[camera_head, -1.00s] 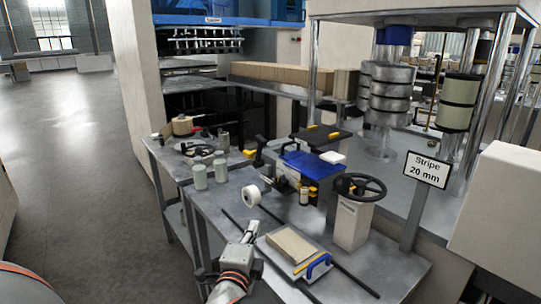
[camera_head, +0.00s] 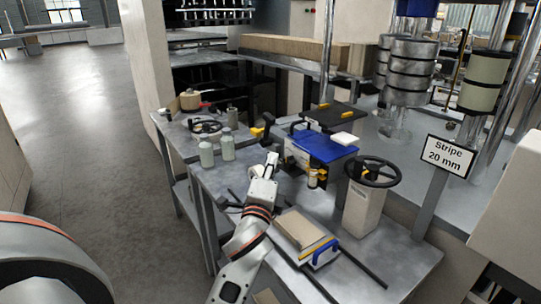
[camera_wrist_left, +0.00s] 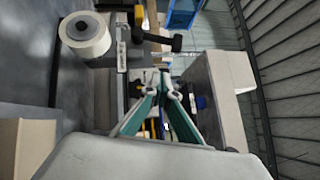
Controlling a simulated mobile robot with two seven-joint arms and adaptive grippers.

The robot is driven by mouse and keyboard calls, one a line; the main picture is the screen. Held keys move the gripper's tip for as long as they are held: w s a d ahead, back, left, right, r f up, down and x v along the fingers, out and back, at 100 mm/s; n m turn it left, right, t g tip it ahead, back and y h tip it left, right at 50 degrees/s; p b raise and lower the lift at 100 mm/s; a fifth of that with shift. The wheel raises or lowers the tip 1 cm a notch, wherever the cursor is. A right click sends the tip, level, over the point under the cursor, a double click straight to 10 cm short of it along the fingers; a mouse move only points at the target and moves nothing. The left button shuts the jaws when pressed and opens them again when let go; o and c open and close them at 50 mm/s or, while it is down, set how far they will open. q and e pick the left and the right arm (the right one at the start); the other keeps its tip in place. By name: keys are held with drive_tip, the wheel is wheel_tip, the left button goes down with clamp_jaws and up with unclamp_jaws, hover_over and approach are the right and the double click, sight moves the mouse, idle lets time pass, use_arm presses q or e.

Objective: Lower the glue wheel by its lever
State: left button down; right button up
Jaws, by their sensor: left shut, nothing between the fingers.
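My left gripper (camera_head: 271,160) reaches over the near bench beside the blue-topped unit. In the left wrist view its teal fingers (camera_wrist_left: 164,80) are shut and empty. The white wheel (camera_wrist_left: 86,35), which looks like the glue wheel, stands at the upper left there, clear of the fingers; my arm hides it in the head view. A black handle with yellow parts (camera_wrist_left: 160,41), seemingly the lever, is just beyond the fingertips in the wrist view. A similar black and yellow handle (camera_head: 265,125) rises behind the gripper in the head view. Contact is not visible. My right gripper is not in view.
The blue-topped unit (camera_head: 320,146) and a black handwheel on a pale post (camera_head: 363,211) stand right of my gripper. A tray with a brown block (camera_head: 302,228) lies nearer. Two pale green jars (camera_head: 228,145) stand left. A "Stripe 20 mm" sign (camera_head: 447,155) is at the right.

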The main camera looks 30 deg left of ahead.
sight(268, 130)
use_arm(q)
drive_tip(key=w+a, duration=0.2)
drive_tip(key=w, duration=0.1)
drive_tip(key=w+a+r, duration=0.1)
drive_tip(key=w+a, duration=0.1)
drive_tip(key=w, duration=0.1)
drive_tip(key=w+a+r+p, duration=0.1)
drive_tip(key=w+a, duration=0.1)
drive_tip(key=w, duration=0.1)
drive_tip(key=shift+a+r, duration=0.2)
drive_tip(key=shift+a, duration=0.05)
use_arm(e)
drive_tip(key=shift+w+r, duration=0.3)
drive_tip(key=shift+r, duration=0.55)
use_arm(q)
drive_tip(key=shift+w+r, duration=0.1)
drive_tip(key=shift+w, duration=0.05)
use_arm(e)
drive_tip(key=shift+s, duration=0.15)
